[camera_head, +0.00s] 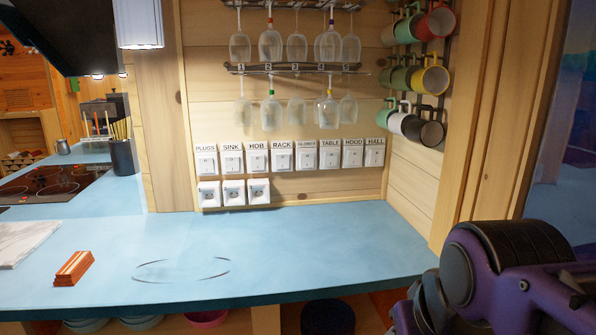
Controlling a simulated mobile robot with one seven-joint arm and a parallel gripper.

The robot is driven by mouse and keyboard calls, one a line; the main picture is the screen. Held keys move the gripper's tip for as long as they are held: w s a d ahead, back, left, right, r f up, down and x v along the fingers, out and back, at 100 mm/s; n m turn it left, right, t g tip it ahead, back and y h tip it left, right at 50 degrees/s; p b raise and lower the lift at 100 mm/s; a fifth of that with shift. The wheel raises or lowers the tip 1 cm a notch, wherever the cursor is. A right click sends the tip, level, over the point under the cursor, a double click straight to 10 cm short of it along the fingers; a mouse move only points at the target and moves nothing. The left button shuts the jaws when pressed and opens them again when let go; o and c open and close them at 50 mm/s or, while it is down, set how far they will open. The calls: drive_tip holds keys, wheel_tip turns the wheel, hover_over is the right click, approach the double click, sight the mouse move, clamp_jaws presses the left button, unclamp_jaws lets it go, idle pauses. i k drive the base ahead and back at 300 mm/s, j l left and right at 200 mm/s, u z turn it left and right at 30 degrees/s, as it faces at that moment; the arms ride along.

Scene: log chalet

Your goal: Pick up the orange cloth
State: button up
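A small folded orange cloth (73,268) with pale stripes lies on the blue counter (300,245), at the left near the front edge. It looks like a small flat block. Nothing touches it or covers it. My purple and black arm shows at the lower right, well apart from the cloth. My gripper's fingers are not in view.
A white marbled board (22,241) lies left of the cloth. Faint curved outlines (180,270), perhaps a clear dish, show to its right. Switches (278,156) line the back wall, below hanging glasses (297,47). Mugs (422,80) hang at right. The counter's middle and right are clear.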

sight(77, 266)
drive_tip(key=k+j+u, duration=0.15)
drive_tip(key=u, duration=0.3)
drive_tip(key=j+u, duration=0.4)
drive_tip(key=k+j+u, duration=0.1)
drive_tip(key=j+u, duration=0.35)
drive_tip(key=i+j+z, duration=0.4)
drive_tip(key=i, duration=0.15)
drive_tip(key=i+j+z, duration=0.4)
drive_tip(key=i+j, duration=0.15)
drive_tip(key=i+l+z, duration=0.15)
drive_tip(key=l+z, duration=0.2)
drive_tip(key=z, duration=0.15)
drive_tip(key=k+j+u, duration=0.2)
drive_tip(key=i+j, duration=0.1)
